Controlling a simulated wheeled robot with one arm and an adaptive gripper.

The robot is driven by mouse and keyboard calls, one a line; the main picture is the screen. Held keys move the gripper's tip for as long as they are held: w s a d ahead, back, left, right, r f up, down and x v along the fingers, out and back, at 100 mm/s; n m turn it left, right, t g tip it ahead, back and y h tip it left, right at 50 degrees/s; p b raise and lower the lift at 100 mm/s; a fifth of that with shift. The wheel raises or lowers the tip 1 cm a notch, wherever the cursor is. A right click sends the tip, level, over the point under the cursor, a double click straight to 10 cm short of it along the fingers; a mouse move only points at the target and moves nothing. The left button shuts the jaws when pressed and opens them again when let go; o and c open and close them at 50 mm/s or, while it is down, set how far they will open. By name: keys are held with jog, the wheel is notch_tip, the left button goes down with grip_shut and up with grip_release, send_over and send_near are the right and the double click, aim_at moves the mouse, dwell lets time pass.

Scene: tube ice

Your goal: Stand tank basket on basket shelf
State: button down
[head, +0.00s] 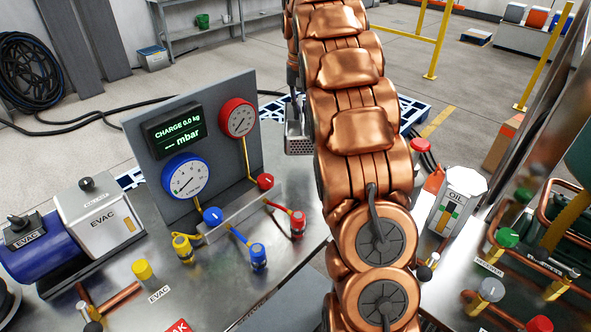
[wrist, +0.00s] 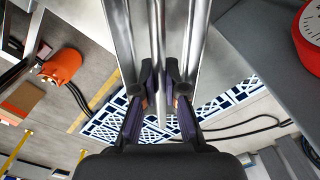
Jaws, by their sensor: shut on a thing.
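The tank basket (head: 299,144) is a small grey perforated box, seen in the head view just left of my copper arm. Its right side is hidden by the arm. In the wrist view my gripper (wrist: 160,105) is shut around slim upright metal bars (wrist: 158,50), which look like the basket's handle. The basket body cannot be made out clearly there. In the head view the gripper is mostly hidden behind the arm. I cannot tell for sure which surface is the basket shelf; a grey metal rack (head: 222,28) stands at the back left.
A gauge panel (head: 190,140) stands on the metal bench left of my arm, with valves and hoses before it. An oil can (head: 457,203) and copper pipework are on the right. Yellow rails (head: 438,42) stand behind.

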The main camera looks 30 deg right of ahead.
jog(key=shift+w+f, duration=0.1)
jog(key=shift+f, duration=0.75)
jog(key=shift+f+p, duration=1.25)
jog(key=shift+f, duration=3.05)
jog(key=shift+f, duration=0.1)
jog(key=c, duration=1.2)
grip_release()
jog(key=shift+c, duration=0.2)
jog(key=shift+r+b, duration=1.5)
jog(key=shift+r, duration=4.55)
